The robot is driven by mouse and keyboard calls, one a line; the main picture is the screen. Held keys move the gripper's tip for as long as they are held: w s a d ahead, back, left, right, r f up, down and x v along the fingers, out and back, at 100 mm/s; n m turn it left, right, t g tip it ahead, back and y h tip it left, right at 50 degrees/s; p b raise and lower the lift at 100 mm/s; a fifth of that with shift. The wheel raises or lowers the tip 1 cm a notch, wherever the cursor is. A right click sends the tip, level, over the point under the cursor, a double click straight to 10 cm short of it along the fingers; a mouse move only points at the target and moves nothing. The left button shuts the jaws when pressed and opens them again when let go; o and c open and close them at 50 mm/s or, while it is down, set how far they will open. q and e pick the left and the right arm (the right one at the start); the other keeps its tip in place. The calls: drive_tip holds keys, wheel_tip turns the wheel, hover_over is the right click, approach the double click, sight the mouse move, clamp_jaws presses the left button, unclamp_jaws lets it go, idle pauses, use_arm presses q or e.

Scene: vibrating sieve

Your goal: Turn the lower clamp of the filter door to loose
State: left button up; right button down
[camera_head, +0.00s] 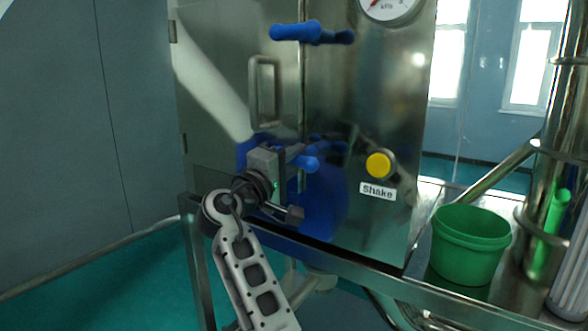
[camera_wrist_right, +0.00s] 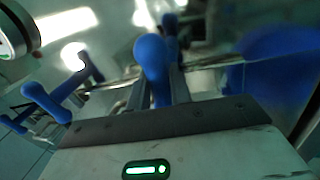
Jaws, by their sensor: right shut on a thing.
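The lower clamp (camera_head: 308,162) of the filter door is a blue handle low on the steel cabinet, partly hidden by my right gripper. My right gripper (camera_head: 292,155) is shut on it. In the right wrist view, the clamp's rounded blue end (camera_wrist_right: 152,62) sits between the two fingers (camera_wrist_right: 160,88). The upper clamp (camera_head: 310,34) is a similar blue handle, lying roughly level across the door seam. The filter door (camera_head: 220,75) is the left steel panel with an upright metal handle (camera_head: 263,92), and it looks closed. My left gripper is out of view.
A yellow button (camera_head: 378,165) with a "Shake" label (camera_head: 378,191) is right of the lower clamp. A gauge (camera_head: 390,6) is above. A green bucket (camera_head: 470,245) stands at right beside steel pipes. A metal frame rail (camera_head: 340,262) runs below the door.

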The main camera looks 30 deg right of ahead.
drive_tip(key=shift+f+m+g+b, duration=0.3)
drive_tip(key=shift+f+m+b, duration=0.1)
drive_tip(key=shift+m+b, duration=0.8)
drive_tip(key=m+b, duration=0.2)
drive_tip(key=shift+b, duration=0.3)
drive_tip(key=shift+r+m+g+b, duration=0.1)
drive_tip(key=shift+m+g+b, duration=0.5)
drive_tip(key=shift+m+b, duration=1.15)
drive_tip(key=shift+m, duration=0.35)
drive_tip(key=m+g+b, duration=0.1)
drive_tip(key=m+b, duration=0.1)
drive_tip(key=m, duration=0.2)
drive_tip(key=shift+r, duration=0.15)
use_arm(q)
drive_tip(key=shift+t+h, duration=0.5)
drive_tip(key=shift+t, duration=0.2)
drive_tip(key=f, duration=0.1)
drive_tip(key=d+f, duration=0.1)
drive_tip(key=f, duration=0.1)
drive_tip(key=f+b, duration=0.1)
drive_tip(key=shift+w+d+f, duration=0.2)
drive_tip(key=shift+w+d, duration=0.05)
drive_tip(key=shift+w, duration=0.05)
use_arm(e)
drive_tip(key=m+g+y, duration=0.1)
drive_tip(key=m, duration=0.4)
drive_tip(key=shift+m, duration=0.4)
drive_tip(key=shift+r, duration=0.1)
